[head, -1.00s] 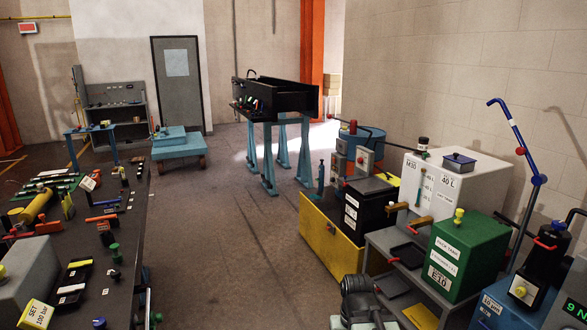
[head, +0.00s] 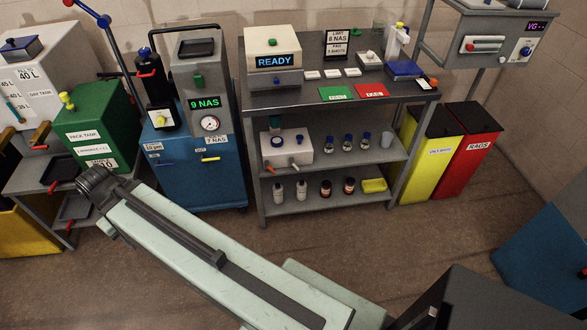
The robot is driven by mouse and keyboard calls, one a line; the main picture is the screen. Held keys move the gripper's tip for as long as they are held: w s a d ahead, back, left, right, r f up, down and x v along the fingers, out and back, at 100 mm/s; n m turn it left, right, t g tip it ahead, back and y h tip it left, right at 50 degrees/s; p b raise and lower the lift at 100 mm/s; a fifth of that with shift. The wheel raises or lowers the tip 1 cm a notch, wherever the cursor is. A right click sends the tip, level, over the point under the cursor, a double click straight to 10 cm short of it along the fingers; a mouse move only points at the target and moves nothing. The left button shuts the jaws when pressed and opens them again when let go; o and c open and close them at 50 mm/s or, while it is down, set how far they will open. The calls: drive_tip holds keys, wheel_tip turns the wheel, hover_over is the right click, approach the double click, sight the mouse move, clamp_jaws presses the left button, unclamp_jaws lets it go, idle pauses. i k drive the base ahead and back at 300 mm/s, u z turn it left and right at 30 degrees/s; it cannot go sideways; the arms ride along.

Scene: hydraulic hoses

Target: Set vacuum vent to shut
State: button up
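No label reading "vacuum vent" is legible. On the bench's middle shelf, a white box (head: 287,150) has a blue-rimmed dial and small levers on its front, one orange-tipped and one pale. A green-topped part stands on it. At the top right, a grey panel unit (head: 497,46) has a display starting "VG", a red-handled control and a blue knob. I cannot tell which bears the vent, or its setting. My pale green arm (head: 200,240) crosses the lower left foreground, with a dark joint at its far end. My gripper is not seen.
The grey bench (head: 335,97) holds a unit reading READY, with green and red mats. A blue cart (head: 195,175) with a 9 NAS display stands to its left. Yellow (head: 433,150) and red bins stand right. Open floor lies in front of the bench.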

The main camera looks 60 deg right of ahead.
sight(291, 160)
drive_tip(key=z, duration=0.15)
drive_tip(key=i, duration=0.35)
drive_tip(key=z, duration=0.8)
